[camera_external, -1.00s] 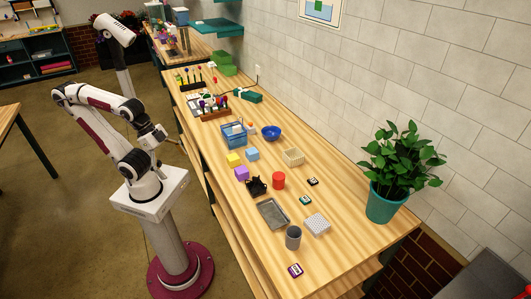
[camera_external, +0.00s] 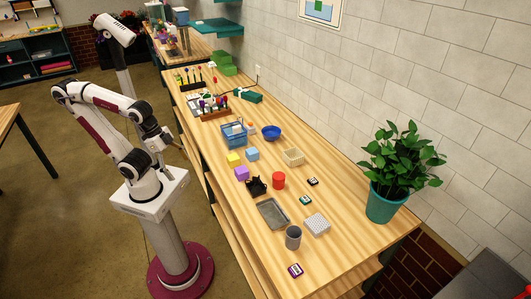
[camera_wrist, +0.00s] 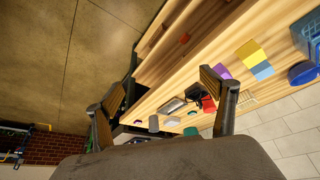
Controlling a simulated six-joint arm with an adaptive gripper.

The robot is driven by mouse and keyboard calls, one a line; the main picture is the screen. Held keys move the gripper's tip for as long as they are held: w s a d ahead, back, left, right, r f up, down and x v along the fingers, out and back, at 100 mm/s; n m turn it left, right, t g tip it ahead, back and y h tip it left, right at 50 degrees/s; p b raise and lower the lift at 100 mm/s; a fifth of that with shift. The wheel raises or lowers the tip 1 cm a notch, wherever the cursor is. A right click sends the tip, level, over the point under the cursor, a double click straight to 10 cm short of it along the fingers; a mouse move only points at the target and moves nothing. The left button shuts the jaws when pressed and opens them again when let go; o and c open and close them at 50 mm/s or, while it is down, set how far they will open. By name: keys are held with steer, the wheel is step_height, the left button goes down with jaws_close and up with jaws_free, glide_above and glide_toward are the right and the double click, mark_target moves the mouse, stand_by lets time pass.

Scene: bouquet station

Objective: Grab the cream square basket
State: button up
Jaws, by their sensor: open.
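The cream square basket (camera_external: 293,157) stands upright on the wooden table, right of the light blue cube and behind the red cylinder. In the wrist view a small pale shape beside the right finger may be it, but it is partly hidden and I cannot be sure. My gripper (camera_external: 168,139) is off the table's left edge, well apart from the basket. In the wrist view my gripper (camera_wrist: 161,95) has its two fingers wide apart with nothing between them held.
Near the basket are a blue bowl (camera_external: 271,133), light blue cube (camera_external: 253,154), red cylinder (camera_external: 278,180) and small dark box (camera_external: 313,182). A blue crate (camera_external: 234,136), grey tray (camera_external: 272,213), grey cup (camera_external: 293,237) and potted plant (camera_external: 386,201) also stand on the table. A brick wall (camera_external: 400,80) runs behind.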

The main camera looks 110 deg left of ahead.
mark_target(286, 156)
steer(key=w+a+f+n+g, duration=0.1)
steer(key=w+a+f, duration=0.3)
steer(key=w+a, duration=0.6)
steer(key=w+a+f+n+y, duration=0.1)
steer(key=w+a+f+n, duration=0.2)
steer(key=w+a, duration=0.8)
steer(key=w+a+f+n+g, duration=0.1)
steer(key=w+a+f, duration=0.4)
steer(key=w+a, duration=0.5)
steer(key=shift+w+a+n+g+y, duration=0.25)
steer(key=shift+w+n+g+y, duration=0.05)
steer(key=shift+n, duration=0.6)
steer(key=w+a, duration=0.2)
steer(key=shift+w+a, duration=0.3)
steer(key=shift+w, duration=0.1)
steer(key=shift+n+t+y, duration=0.5)
steer(key=shift+n+t, duration=0.2)
steer(key=w+a+r, duration=0.1)
steer(key=r, duration=0.1)
steer(key=w+a+r, duration=0.1)
steer(key=w, duration=0.1)
steer(key=shift+r, duration=0.35)
steer(key=shift+x, duration=1.3)
